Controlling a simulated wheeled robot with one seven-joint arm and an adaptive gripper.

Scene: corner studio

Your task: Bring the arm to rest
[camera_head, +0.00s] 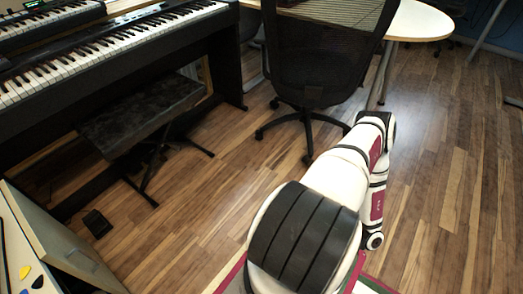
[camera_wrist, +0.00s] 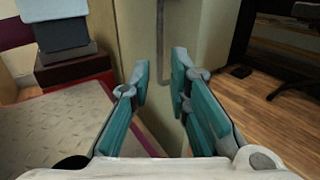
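My arm (camera_head: 335,185) is white with dark bands and reaches from the bottom of the head view toward the office chair. My gripper (camera_wrist: 161,82) shows in the wrist view, with two teal-padded fingers apart and nothing between them. A cream panel with a grey bar handle (camera_wrist: 161,45) stands behind the fingers. I cannot tell whether the fingers touch it. The gripper's fingers cannot be made out in the head view.
A black office chair (camera_head: 315,55) and a white-topped table (camera_head: 420,22) stand beyond my arm. A digital piano (camera_head: 115,50), a black bench (camera_head: 140,115) and a pedal (camera_head: 97,223) are at left. A cabinet (camera_head: 65,250) is at lower left. Wooden floor (camera_head: 455,170) is clear at right.

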